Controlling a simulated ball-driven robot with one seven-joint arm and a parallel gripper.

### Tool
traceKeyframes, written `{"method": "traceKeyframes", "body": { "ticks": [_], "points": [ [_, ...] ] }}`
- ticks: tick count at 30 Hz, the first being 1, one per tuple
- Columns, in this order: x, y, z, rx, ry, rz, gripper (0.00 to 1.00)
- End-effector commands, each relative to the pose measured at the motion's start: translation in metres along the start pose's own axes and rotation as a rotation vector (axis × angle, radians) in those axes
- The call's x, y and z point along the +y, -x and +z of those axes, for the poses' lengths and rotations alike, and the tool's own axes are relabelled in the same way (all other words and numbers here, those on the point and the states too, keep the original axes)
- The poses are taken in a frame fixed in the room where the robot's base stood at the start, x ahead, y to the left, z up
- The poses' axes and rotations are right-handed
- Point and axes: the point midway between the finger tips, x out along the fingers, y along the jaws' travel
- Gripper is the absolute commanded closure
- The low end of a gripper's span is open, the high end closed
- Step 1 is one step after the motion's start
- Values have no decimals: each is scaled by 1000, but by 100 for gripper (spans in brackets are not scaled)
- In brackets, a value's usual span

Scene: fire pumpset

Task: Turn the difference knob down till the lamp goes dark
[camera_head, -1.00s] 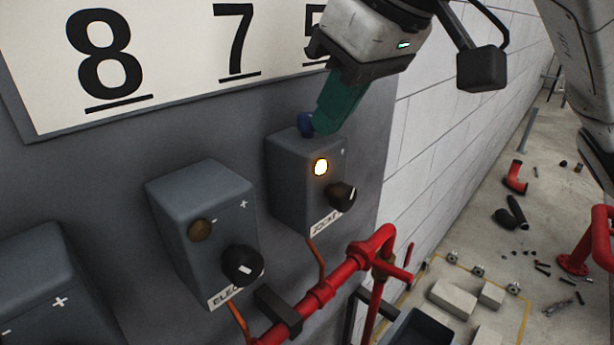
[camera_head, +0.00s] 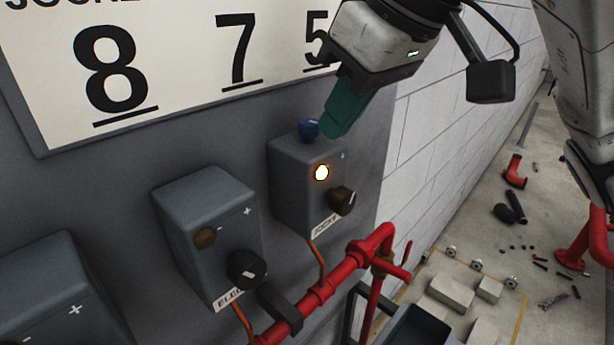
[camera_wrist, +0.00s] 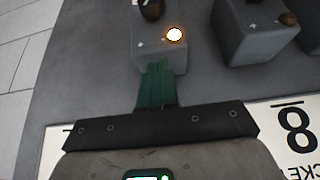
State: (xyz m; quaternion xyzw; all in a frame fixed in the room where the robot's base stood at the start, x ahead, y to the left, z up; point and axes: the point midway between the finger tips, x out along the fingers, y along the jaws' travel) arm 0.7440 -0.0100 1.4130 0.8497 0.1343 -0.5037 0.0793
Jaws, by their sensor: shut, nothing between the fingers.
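The jockey control box (camera_head: 295,185) is a grey box on the panel. Its round lamp (camera_head: 321,172) glows on the front, with a black pointer knob (camera_head: 342,200) below and right of it. A small blue knob (camera_head: 309,128) sits on the box's top. My gripper (camera_head: 332,130) has green fingers shut and empty, just right of the blue knob; I cannot tell whether they touch it. In the wrist view, the fingers (camera_wrist: 158,75) reach to the top of the box, with the lit lamp (camera_wrist: 174,34) beyond. The blue knob is hidden there.
A second box with a dark lamp (camera_head: 205,238) and black knob (camera_head: 246,267) stands to the left, another beyond it. A white number board (camera_head: 180,70) hangs above. Red pipes (camera_head: 325,288) run below. Loose parts lie on the floor at right.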

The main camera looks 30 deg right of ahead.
Motion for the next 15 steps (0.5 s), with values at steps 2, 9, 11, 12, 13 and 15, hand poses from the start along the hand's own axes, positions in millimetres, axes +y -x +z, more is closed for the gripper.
{"method": "traceKeyframes", "body": {
  "ticks": [2,9,11,12,13,15],
  "points": [
    [0,11,-6,0,0,-1,100],
    [0,34,-19,0,0,-1,100],
    [0,39,-21,0,0,0,100],
    [0,42,-23,0,1,0,100],
    [0,44,-24,0,1,1,100],
    [0,48,-26,-1,1,0,100]
  ]
}}
